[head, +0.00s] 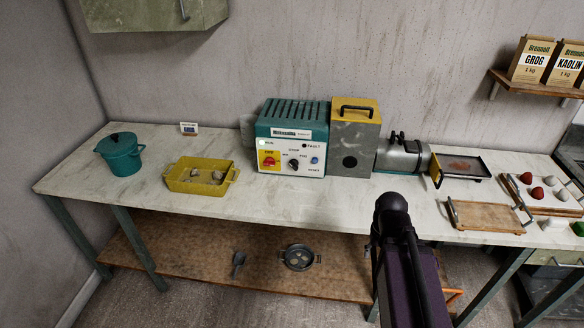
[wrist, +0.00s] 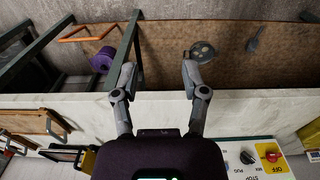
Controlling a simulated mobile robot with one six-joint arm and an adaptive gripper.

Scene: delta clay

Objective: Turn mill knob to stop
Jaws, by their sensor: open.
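The mill is a teal control box (head: 290,120) with a white front panel, on the worktable. Its black selector knob (head: 293,163) sits mid-panel among the labels MIX, STOP and PUG; which one it points at is too small to tell. The knob also shows at the bottom right of the wrist view (wrist: 248,157). A red switch (head: 269,160) on a yellow plate is left of it, and a blue RESET button (head: 315,160) right. The RUN lamp looks pale and bright, the FAULT lamp dark. My gripper (wrist: 157,72) is open and empty, apart from the knob; its fingers are not discernible in the head view.
Right of the control box stand a grey-and-yellow housing (head: 355,135) and a metal barrel (head: 402,155). A yellow tray (head: 182,185) and a teal pot (head: 121,155) are at left. A wooden board (head: 487,217) lies at right. The table front before the mill is clear.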

